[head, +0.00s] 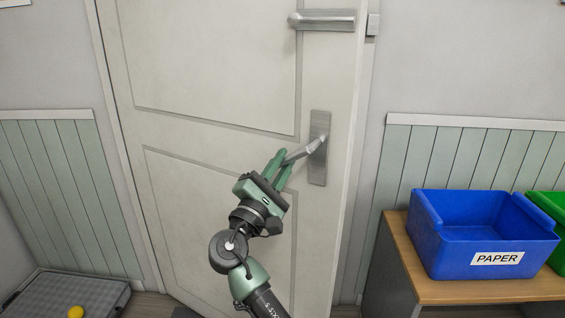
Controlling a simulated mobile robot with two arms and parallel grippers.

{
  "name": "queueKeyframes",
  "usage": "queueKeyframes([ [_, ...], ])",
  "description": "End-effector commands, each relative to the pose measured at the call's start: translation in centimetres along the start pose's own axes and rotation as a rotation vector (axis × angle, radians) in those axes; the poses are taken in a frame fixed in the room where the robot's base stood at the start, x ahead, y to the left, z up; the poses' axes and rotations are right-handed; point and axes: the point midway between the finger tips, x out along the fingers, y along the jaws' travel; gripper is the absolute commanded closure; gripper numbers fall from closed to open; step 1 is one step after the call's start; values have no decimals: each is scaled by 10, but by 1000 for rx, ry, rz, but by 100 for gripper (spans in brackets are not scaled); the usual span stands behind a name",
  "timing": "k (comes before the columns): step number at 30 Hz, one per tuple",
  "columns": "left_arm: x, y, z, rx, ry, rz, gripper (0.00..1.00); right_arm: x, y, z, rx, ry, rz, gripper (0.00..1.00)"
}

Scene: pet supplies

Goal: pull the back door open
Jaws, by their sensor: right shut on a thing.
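The back door (215,150) is a pale panelled door in the middle of the head view. Its lever handle (309,149) sits on a grey upright plate (319,172) near the door's right edge. The lever slants down to the left. My right gripper (282,163), with green fingers, is shut on the free end of the lever. The fingers partly hide that end. A pale strip shows along the door's right edge; I cannot tell surely whether the door stands slightly ajar. My left gripper is not in view.
A second grey handle (325,20) is higher on the door, beside a small catch (373,25). At right, a blue PAPER bin (455,245) and a green bin (555,210) stand on a wooden cabinet (410,272). A grey tray (105,292) with a yellow ball (75,312) lies lower left.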

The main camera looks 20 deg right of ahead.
Motion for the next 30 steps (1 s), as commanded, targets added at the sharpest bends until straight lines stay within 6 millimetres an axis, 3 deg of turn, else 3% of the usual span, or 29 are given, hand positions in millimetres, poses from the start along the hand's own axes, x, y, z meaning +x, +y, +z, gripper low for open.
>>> queueKeyframes([
  [10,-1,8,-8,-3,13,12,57,2,-2,1,-3,-5,-5,100],
  [11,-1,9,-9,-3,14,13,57,2,-3,1,-3,-5,-6,81],
  [13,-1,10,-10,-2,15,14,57,2,-3,1,-3,-5,-6,62],
  [23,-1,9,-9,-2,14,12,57,0,-2,0,-3,-2,-4,62],
  [30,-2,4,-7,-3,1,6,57,-34,-3,-1,-3,1,-5,62],
])
